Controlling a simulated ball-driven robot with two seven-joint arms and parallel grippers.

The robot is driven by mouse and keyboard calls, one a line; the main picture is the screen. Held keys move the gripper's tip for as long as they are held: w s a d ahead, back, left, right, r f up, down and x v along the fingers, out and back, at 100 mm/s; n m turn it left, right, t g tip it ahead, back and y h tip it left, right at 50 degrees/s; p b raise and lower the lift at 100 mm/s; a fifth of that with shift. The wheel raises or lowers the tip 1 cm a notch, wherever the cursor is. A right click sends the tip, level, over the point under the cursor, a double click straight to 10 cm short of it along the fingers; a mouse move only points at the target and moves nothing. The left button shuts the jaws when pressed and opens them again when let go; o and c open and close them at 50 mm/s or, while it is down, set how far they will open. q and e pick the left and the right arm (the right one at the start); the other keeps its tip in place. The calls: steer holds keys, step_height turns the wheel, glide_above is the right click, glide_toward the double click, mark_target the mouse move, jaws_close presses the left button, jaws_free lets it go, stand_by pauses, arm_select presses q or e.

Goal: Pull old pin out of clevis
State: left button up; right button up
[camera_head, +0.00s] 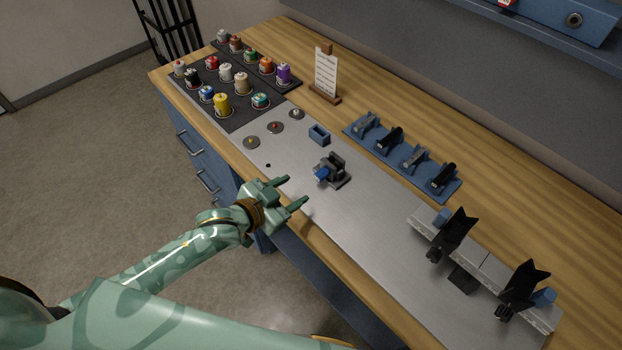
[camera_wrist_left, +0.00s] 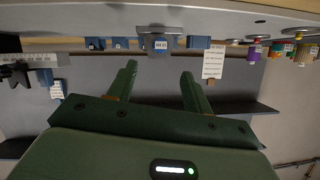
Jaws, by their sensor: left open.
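The clevis (camera_head: 335,167) is a small dark fixture on the grey metal plate, near the middle of the head view. A blue piece (camera_head: 320,174) sticks out on its side facing my gripper; it looks like the head of the old pin. The pin's shaft is hidden. My left gripper (camera_head: 294,191) is open and empty, left of and nearer than the clevis, its fingers pointing toward it with a gap between. In the left wrist view, which looks upside down, a labelled grey-blue piece (camera_wrist_left: 160,44) shows straight ahead between the open fingers (camera_wrist_left: 159,71). My right gripper is out of view.
A small blue box (camera_head: 319,134) and several round discs (camera_head: 275,127) lie behind and left of the clevis. A blue rack (camera_head: 402,158) of dark parts stands behind. Black clamps (camera_head: 452,234) stand at right. Coloured spools (camera_head: 222,104) and a sign (camera_head: 326,73) are farther back.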

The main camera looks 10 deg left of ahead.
mark_target(317, 177)
arm_select(q)
steer(key=b+x, duration=0.2)
steer(key=x, duration=0.8)
steer(key=shift+w, duration=0.1)
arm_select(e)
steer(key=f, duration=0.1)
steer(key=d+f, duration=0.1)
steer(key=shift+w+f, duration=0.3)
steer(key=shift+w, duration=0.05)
arm_select(q)
steer(key=c, duration=1)
